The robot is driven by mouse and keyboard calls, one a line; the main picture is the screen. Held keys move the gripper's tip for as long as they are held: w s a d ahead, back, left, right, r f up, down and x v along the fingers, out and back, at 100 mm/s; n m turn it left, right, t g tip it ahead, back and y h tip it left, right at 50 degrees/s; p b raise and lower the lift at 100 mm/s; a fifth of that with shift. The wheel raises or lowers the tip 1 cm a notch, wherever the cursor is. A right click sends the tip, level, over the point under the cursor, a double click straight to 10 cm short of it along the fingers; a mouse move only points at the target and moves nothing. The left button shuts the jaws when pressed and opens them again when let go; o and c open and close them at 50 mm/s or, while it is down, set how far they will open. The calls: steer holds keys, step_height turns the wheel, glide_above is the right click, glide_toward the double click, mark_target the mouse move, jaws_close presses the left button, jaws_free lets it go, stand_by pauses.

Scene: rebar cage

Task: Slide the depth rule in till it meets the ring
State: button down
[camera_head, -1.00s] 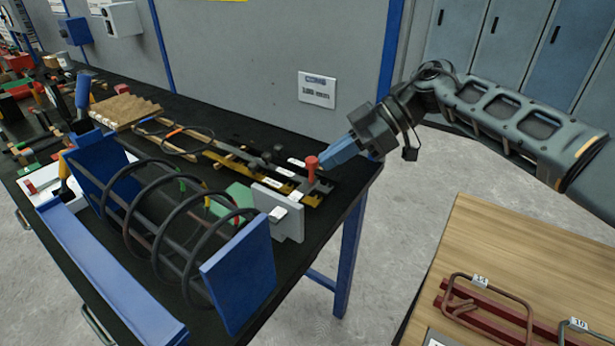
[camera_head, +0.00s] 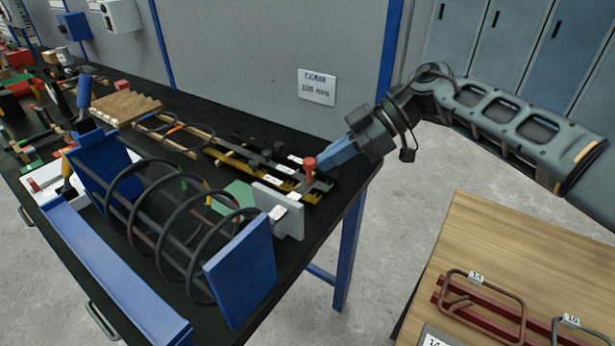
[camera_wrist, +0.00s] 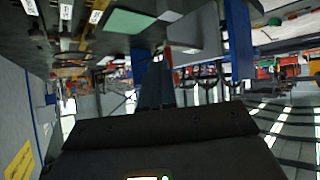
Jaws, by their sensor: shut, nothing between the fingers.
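A cage of dark rings (camera_head: 187,247) on long bars lies between two blue end plates; the near plate (camera_head: 241,272) hides part of it. A pale grey upright plate (camera_head: 292,222) with a small white tab (camera_head: 278,213) stands beside it. A red knob (camera_head: 309,164) stands upright on the dark and yellow strips behind; I cannot tell for sure which part is the depth rule. My gripper (camera_head: 325,160) is shut and empty, its blue fingers at the right side of the knob. In the wrist view the fingers (camera_wrist: 155,86) are close beside the red knob (camera_wrist: 168,60); contact is unclear.
Dark and yellow strips with white labels (camera_head: 273,181) run back along the black bench. A green block (camera_head: 237,196) lies near the cage. A wooden table (camera_head: 505,235) with bent bars stands at the right. Floor shows between bench and table.

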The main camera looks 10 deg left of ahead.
steer(key=shift+s+a, duration=0.1)
stand_by(0.3)
steer(key=shift+w+d+r+b, duration=0.3)
steer(key=shift+w+r, duration=0.25)
steer(key=shift+w, duration=0.2)
steer(key=shift+w+d+r+b, duration=0.15)
steer(key=shift+w+d+r, duration=0.15)
steer(key=shift+w+r, duration=0.3)
steer(key=shift+f, duration=0.15)
